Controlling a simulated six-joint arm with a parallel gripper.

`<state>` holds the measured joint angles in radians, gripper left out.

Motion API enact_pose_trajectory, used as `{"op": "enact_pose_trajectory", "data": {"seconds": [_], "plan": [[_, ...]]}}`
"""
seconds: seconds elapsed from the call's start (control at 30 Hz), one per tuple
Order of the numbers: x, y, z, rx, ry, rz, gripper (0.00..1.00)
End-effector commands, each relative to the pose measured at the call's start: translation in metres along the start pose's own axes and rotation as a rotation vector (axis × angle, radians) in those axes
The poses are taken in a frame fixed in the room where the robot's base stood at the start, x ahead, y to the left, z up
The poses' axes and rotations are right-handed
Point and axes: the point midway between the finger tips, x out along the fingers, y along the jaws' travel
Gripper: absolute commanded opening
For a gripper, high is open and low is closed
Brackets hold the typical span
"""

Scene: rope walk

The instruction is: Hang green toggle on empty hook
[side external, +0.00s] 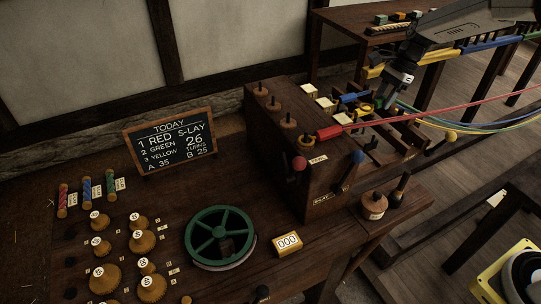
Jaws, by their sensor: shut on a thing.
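My gripper (381,101) reaches down from the upper right to the far side of the dark wooden headstock box (290,150). Its fingers are shut on the green toggle (379,104), of which only a small green part shows between the dark fingers. A red toggle (328,132) with a red rope is at the box's right face. A blue toggle (353,97) lies beyond it, left of the gripper. A yellow piece (367,108) is just beside the fingertips. The hooks are too small and dark to make out, so I cannot tell which is empty.
The red rope (450,108) runs right from the box, and blue, yellow and green ropes curve below the arm. A red-knobbed lever (299,163) and a blue-knobbed lever (357,158) stand at the box front. A chalkboard (170,141) and green wheel (220,236) are left.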

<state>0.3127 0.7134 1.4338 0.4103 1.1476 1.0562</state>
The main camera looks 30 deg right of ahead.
Motion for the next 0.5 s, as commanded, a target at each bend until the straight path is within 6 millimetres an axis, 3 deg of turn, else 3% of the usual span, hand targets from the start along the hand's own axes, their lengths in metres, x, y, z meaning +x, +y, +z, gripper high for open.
{"op": "enact_pose_trajectory", "data": {"seconds": [0.2,0.5], "plan": [[0.006,-0.002,-0.021,0.000,-0.002,-0.001,0.00],[0.006,-0.002,-0.022,0.000,-0.002,-0.001,0.00]]}}
